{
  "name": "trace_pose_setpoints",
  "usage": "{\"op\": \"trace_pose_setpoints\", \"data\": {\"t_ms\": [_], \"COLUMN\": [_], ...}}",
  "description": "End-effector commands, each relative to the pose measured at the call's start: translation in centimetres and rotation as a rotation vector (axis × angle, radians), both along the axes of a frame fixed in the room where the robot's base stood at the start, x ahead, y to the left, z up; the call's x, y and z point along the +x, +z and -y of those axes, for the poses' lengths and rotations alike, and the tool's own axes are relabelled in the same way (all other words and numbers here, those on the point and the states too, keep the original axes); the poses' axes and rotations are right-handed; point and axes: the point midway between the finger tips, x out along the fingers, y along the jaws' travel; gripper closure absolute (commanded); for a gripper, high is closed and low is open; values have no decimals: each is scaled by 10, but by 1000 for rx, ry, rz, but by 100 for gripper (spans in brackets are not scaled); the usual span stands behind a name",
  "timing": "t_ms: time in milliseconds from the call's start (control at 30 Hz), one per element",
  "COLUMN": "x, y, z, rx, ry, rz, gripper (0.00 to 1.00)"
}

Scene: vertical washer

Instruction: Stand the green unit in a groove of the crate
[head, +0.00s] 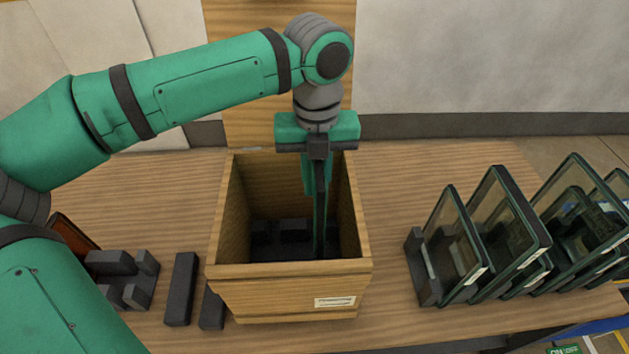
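The wooden crate (290,293) stands open-topped on the table, with dark grooved blocks (285,232) on its floor. My gripper (317,156) points straight down at the crate's mouth, right of its middle. It appears shut on the green unit (320,215), a thin dark panel with a green edge, seen nearly edge-on. The unit is upright inside the crate, near its right wall, and its lower end reaches down near the floor. The front wall hides its bottom, so I cannot tell whether it sits in a groove.
Several glass-faced, dark-framed panels (511,230) lean in a dark rack on the right. Dark blocks (181,288) lie left of the crate. An orange-brown panel (74,232) shows partly behind my arm. The table (400,180) is clear between crate and rack.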

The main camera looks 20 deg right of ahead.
Motion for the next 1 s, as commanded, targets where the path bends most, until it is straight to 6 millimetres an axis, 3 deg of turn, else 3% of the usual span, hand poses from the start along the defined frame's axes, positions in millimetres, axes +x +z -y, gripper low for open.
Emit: {"op": "trace_pose_setpoints", "data": {"t_ms": [1000], "x": [-2], "y": [-65], "z": [0], "rx": [-2], "ry": [-2], "rz": [-1], "gripper": [100]}}
